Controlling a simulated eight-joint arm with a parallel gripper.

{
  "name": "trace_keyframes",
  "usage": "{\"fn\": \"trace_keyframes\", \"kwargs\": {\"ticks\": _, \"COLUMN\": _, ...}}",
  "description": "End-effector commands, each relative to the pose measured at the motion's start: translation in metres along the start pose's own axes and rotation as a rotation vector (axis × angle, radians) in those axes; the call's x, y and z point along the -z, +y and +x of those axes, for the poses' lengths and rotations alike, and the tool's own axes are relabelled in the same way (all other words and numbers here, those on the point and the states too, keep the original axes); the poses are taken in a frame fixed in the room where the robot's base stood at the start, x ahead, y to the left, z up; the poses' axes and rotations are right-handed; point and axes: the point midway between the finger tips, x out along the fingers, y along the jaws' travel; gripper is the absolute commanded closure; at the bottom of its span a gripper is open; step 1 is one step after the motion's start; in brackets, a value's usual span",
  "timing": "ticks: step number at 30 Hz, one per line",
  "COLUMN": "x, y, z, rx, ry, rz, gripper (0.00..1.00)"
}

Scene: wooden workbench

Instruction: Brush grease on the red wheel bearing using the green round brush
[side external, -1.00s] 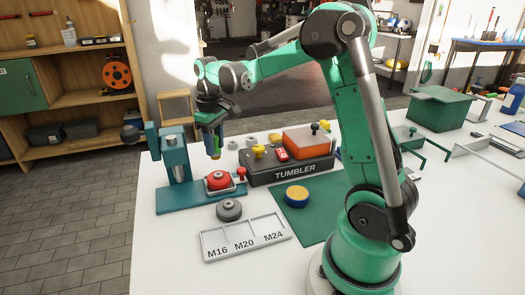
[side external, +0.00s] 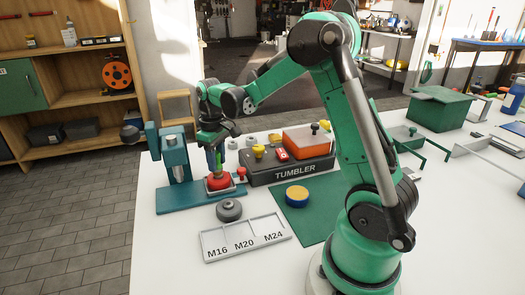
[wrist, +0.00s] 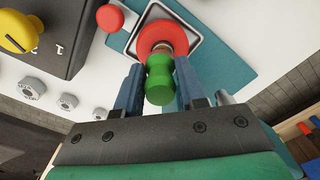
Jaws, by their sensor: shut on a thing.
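The red wheel bearing (side external: 219,182) sits in a small grey tray (side external: 237,189) at the front of the teal press base. It also shows in the wrist view (wrist: 172,35). My gripper (side external: 215,160) is above the bearing, pointing down. In the wrist view my gripper (wrist: 160,85) is shut on the green round brush (wrist: 160,82), whose handle is between the two fingers. The brush's lower end meets the bearing's middle; the fingers and handle partly hide the contact, so I cannot tell how firmly it touches.
The teal press (side external: 177,155) stands just left of the bearing. A red knob (side external: 241,172) and the dark TUMBLER box (side external: 290,168) are close on the right. A grey wheel (side external: 229,210) and the M16/M20/M24 tray (side external: 246,238) lie in front. Several nuts lie behind.

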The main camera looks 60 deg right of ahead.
Motion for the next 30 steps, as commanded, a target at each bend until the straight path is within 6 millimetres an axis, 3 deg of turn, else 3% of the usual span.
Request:
{"fn": "trace_keyframes", "kwargs": {"ticks": 5, "x": -0.008, "y": -0.008, "z": 0.0, "rx": 0.0, "ry": 0.0, "rz": -0.001, "gripper": 1.0}}
{"fn": "trace_keyframes", "kwargs": {"ticks": 10, "x": 0.003, "y": 0.003, "z": 0.0, "rx": 0.0, "ry": 0.0, "rz": 0.001, "gripper": 1.0}}
{"fn": "trace_keyframes", "kwargs": {"ticks": 14, "x": 0.002, "y": 0.002, "z": -0.021, "rx": 0.0, "ry": 0.0, "rz": 0.0, "gripper": 1.0}}
{"fn": "trace_keyframes", "kwargs": {"ticks": 30, "x": 0.002, "y": 0.002, "z": -0.068, "rx": 0.0, "ry": 0.0, "rz": 0.0, "gripper": 1.0}}
